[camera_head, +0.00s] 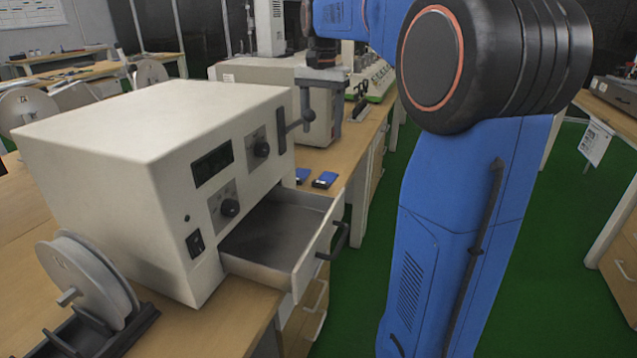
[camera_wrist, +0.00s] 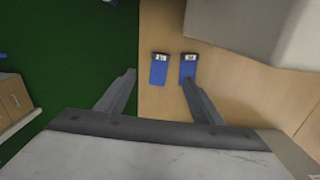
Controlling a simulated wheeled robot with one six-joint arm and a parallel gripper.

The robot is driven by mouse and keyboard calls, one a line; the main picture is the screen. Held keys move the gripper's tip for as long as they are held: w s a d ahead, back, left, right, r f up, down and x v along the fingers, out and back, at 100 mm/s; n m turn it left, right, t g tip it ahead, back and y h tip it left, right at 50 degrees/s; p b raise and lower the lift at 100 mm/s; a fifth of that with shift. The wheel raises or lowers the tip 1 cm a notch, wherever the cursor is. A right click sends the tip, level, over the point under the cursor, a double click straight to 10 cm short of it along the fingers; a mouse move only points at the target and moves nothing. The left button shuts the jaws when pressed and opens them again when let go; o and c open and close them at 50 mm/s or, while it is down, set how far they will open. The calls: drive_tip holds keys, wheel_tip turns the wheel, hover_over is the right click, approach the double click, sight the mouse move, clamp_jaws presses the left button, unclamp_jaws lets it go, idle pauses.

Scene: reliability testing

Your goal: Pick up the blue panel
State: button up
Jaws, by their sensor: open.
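Two small blue panels with dark ends lie side by side on the wooden table. In the head view, one blue panel (camera_head: 325,181) is near the table's edge and the other blue panel (camera_head: 302,175) is partly hidden behind the white box. In the wrist view they show as a left blue panel (camera_wrist: 158,73) and a right blue panel (camera_wrist: 187,70). My gripper (camera_head: 321,128) is open and empty above the table. In the wrist view its fingers (camera_wrist: 159,78) are spread, and the right fingertip overlaps the lower end of the right panel.
A white box (camera_head: 115,140) with knobs stands to the left, its drawer (camera_head: 290,240) pulled open. A beige machine (camera_head: 250,82) stands behind. A reel (camera_head: 88,280) sits at the front left. The table (camera_wrist: 160,115) ends just left of the panels, with green floor beyond.

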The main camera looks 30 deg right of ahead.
hover_over(322, 175)
drive_tip(key=s+a, duration=0.4)
drive_tip(key=s, duration=0.1)
drive_tip(key=f, duration=1)
drive_tip(key=shift+s+d+f, duration=0.2)
drive_tip(key=shift+d+f, duration=0.05)
drive_tip(key=shift+f, duration=0.15)
drive_tip(key=shift+w+d+f, duration=0.1)
drive_tip(key=shift+w+f, duration=0.05)
drive_tip(key=shift+f, duration=1.15)
drive_tip(key=shift+w+d+f, duration=0.1)
drive_tip(key=shift+f, duration=1.2)
drive_tip(key=shift+c, duration=0.2)
drive_tip(key=c, duration=1.1)
drive_tip(key=shift+r, duration=0.15)
wheel_tip(322, 175, up, 10)
drive_tip(key=shift+f, duration=0.1)
drive_tip(key=shift+f, duration=0.1)
